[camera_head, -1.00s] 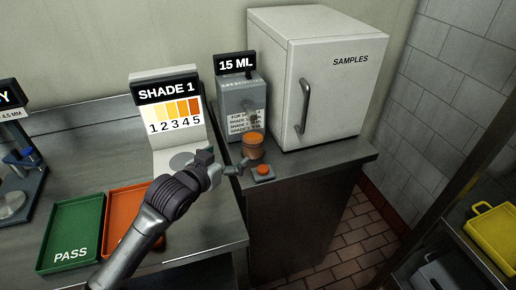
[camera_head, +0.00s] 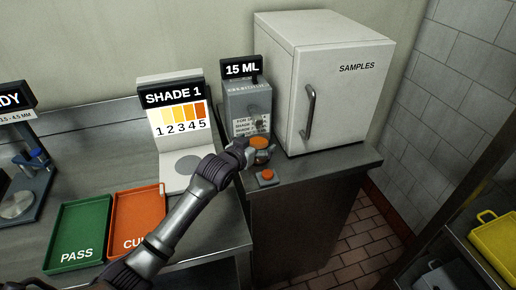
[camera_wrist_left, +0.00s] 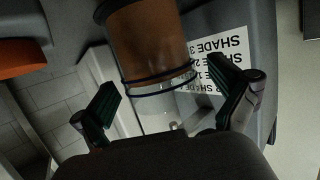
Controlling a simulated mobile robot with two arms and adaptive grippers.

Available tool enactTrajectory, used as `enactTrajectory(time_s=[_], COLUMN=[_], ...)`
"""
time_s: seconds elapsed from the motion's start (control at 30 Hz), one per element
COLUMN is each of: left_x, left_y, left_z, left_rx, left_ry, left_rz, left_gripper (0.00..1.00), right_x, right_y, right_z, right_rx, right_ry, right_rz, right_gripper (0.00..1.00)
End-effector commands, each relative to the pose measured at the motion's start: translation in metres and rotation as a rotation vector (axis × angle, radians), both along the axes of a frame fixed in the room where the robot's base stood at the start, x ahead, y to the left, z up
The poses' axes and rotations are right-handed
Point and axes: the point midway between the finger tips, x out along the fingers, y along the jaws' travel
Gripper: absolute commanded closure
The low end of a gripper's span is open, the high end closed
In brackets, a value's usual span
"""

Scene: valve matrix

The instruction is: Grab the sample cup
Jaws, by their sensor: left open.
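The sample cup (camera_head: 261,143), with an orange top, stands in front of the grey 15 ML dispenser (camera_head: 246,104). In the left wrist view, the cup (camera_wrist_left: 150,42) is filled with orange-brown matter and has a dark ring around it and a clear lower part. My left gripper (camera_head: 254,152) is open at the cup. In the left wrist view, its two dark green fingers (camera_wrist_left: 168,92) are spread on either side of the clear part. I cannot tell whether either finger touches it. My right gripper is not in view.
A red button (camera_head: 267,176) sits on the counter in front of the cup. The white SAMPLES cabinet (camera_head: 340,85) stands to the right. The SHADE 1 stand (camera_head: 172,95), green PASS tray (camera_head: 80,228) and orange tray (camera_head: 135,215) are to the left.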

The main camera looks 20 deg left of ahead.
Motion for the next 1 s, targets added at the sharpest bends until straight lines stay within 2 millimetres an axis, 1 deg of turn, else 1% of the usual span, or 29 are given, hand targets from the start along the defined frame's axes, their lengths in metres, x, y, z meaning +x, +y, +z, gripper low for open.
enactTrajectory(time_s=[0.03,0.1,0.33,0.57,0.6,0.67,0.7,0.77,0.8,0.83,1.0], left_x=[0.0049,0.0083,0.009,0.0089,0.0089,0.0089,0.0089,0.0088,0.0091,0.0091,0.009], left_y=[-0.0017,-0.0025,-0.0026,-0.0022,-0.0022,-0.0022,-0.0021,-0.0021,-0.0022,-0.0022,-0.002], left_z=[-0.0015,-0.0032,-0.0039,-0.0039,-0.0039,-0.004,-0.004,-0.0039,-0.0028,-0.0028,-0.0025], left_rx=[0.0,0.0,0.001,0.0,0.0,0.0,0.0,0.0,-0.001,-0.001,-0.001], left_ry=[0.0,0.0,0.0,0.0,0.0,0.0,0.0,0.0,-0.002,-0.002,-0.002], left_rz=[-0.001,-0.001,-0.001,-0.001,-0.001,-0.001,-0.001,-0.001,-0.001,-0.001,-0.001], left_gripper=[0.01,0.01,0.01,0.4,0.46,0.56,0.63,0.73,0.8,0.83,0.83], right_x=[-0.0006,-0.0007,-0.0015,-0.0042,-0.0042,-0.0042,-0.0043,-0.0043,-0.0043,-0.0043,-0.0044], right_y=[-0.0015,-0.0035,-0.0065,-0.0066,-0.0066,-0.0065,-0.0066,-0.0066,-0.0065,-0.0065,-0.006], right_z=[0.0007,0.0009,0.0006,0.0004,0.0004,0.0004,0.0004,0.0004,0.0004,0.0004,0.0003], right_rx=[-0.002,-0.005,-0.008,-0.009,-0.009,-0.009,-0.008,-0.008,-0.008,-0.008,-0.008], right_ry=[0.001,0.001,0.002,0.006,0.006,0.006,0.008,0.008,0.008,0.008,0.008], right_rz=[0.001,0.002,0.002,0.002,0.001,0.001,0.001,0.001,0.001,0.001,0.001], right_gripper=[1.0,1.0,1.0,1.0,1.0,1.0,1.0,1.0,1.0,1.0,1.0])
